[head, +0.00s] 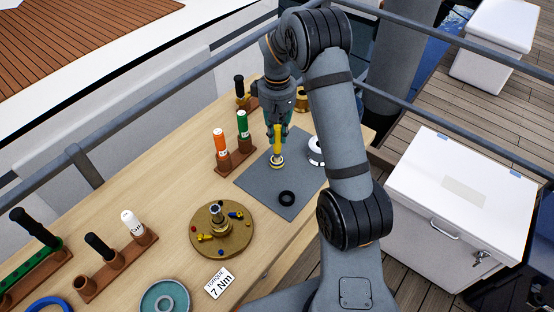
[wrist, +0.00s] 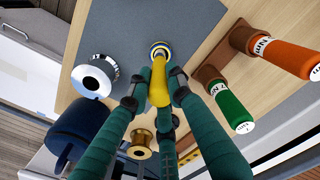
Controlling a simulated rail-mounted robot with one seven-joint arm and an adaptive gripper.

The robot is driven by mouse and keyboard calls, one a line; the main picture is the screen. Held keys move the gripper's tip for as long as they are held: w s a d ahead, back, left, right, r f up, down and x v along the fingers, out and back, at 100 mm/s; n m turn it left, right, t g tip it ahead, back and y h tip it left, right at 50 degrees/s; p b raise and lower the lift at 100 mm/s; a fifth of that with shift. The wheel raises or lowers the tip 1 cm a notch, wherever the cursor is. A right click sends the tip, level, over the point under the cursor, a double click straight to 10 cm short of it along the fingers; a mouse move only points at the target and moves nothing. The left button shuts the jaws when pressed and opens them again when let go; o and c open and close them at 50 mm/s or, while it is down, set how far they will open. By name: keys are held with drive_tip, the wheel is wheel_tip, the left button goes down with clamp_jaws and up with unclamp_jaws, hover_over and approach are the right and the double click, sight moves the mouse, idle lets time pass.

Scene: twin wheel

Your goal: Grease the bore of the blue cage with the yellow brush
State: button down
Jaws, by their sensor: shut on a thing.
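My gripper (head: 278,128) is shut on the yellow brush (head: 278,140), which it holds upright, tip down, above the grey mat (head: 255,178). In the wrist view the green fingers of my gripper (wrist: 157,78) close around the yellow brush (wrist: 158,92). The brush's lower end is at a small ring-shaped part (head: 277,163) on the mat. In the wrist view this part (wrist: 160,47) shows a blue rim with pale and brass-coloured rings, so it looks like the blue cage. The brush hides its bore; I cannot tell how deep the tip is.
A black ring (head: 287,198) lies on the mat in front. A white-and-metal round part (wrist: 95,75) stands beside the mat's edge. Orange (head: 220,140) and green (head: 242,125) handled tools stand in a rack to the left. A brass turntable (head: 235,243) with small parts is nearer.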

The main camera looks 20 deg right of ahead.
drive_tip(key=shift+w+r+p, duration=0.15)
drive_tip(key=shift+w+p, duration=0.1)
drive_tip(key=shift+p, duration=0.1)
drive_tip(key=shift+s+r+p, duration=0.1)
drive_tip(key=shift+r+p, duration=1.45)
drive_tip(key=shift+r, duration=0.4)
wheel_tip(320, 180, up, 4)
drive_tip(key=p, duration=0.3)
